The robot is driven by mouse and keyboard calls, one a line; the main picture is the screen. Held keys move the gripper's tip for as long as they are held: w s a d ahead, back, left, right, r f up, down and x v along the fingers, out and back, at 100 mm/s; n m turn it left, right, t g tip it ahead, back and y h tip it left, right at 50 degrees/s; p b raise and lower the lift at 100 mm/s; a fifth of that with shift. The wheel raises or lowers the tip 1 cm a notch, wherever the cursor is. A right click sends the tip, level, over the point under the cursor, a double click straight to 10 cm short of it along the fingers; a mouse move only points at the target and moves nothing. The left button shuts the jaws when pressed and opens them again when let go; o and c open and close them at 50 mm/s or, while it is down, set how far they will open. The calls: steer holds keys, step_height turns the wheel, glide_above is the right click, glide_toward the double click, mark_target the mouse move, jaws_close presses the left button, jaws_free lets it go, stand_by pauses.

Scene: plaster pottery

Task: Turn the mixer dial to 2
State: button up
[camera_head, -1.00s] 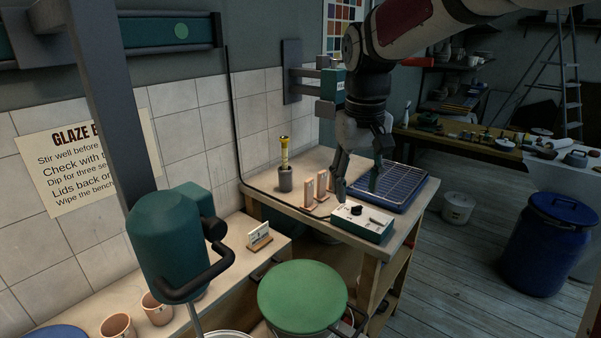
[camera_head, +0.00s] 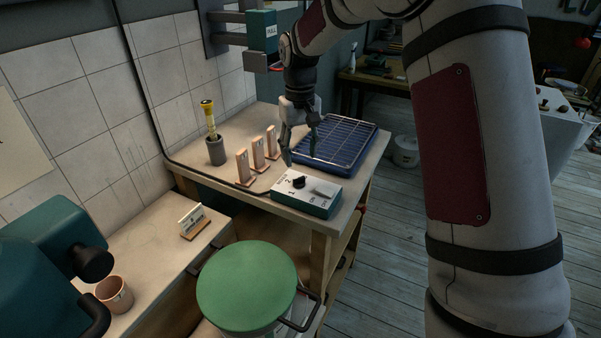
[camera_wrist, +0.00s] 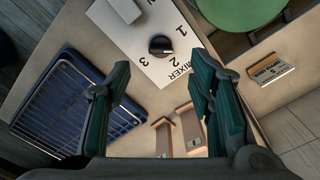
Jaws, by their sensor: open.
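The mixer control box (camera_head: 318,203) has a pale top and teal sides and sits at the near edge of the wooden bench. Its black dial (camera_head: 299,182) has printed numbers beside it. In the wrist view the dial (camera_wrist: 160,46) lies ahead of the fingers, amid the numbers 1, 2 and 3 on the white panel (camera_wrist: 128,35). I cannot tell for sure which number it points at. My gripper (camera_head: 301,160) is open and empty above the bench, just behind the box and apart from the dial. Its two fingers also show in the wrist view (camera_wrist: 160,100).
Upright tile samples (camera_head: 257,155) stand left of the gripper. A blue rack tray (camera_head: 337,141) lies behind right. A grey holder (camera_head: 216,151) with a yellow-topped tool stands back left. A green-lidded bucket (camera_head: 247,285) is in front of the bench.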

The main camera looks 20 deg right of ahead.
mark_target(300, 179)
step_height(300, 179, down, 7)
steer(key=shift+s+f, duration=0.1)
steer(key=shift+f, duration=0.1)
stand_by(0.3)
jaws_close()
